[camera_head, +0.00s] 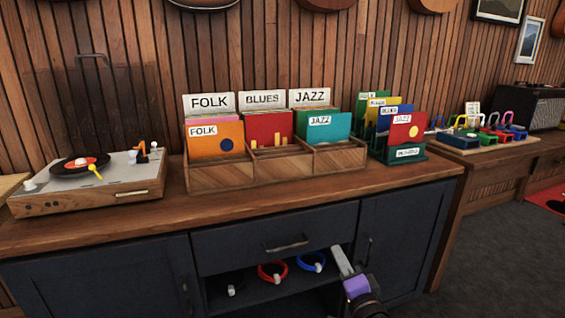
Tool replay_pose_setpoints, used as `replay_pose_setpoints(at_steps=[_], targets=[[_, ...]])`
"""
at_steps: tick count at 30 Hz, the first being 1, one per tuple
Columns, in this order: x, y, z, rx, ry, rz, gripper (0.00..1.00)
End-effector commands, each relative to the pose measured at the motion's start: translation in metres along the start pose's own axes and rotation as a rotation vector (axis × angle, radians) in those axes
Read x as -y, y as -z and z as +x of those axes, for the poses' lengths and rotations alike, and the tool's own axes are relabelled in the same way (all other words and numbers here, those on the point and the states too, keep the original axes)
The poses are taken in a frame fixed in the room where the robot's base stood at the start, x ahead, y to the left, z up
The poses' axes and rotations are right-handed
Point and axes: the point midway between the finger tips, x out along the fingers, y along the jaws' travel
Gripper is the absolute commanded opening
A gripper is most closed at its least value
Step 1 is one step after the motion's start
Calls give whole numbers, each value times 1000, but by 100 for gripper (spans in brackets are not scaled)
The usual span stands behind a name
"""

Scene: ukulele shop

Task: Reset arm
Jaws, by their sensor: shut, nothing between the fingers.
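My gripper (342,261) shows low in the picture, right of the middle, in front of the dark cabinet (95,277). Its pale grey fingers are together and hold nothing. They point up and to the left, with a purple part of my arm and a dark round link below them. The fingertips are beside the right end of the open shelf under the drawer (280,240). Most of my arm is out of the picture below.
The open shelf holds a red ring-shaped item (272,272), a blue one (311,262) and a dark one (232,287). On top stand a turntable (125,193), a wooden record crate (220,177) and a green record rack (408,152). Floor (500,240) is clear at right.

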Motion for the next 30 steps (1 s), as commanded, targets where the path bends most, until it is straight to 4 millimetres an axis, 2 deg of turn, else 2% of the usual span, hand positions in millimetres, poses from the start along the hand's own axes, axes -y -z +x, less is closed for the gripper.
replay_pose_setpoints(at_steps=[1, 5, 8, 16, 24, 30], targets=[[-8, 0, -17, -19, -10, -63, 0], [-17, 4, -58, -65, -24, -225, 0], [-26, 4, -97, -93, -44, -351, 0], [-36, -2, -219, -129, -108, -693, 0], [-20, -14, -332, -101, -167, -963, 0], [2, -22, -405, -45, -211, -1115, 0]])
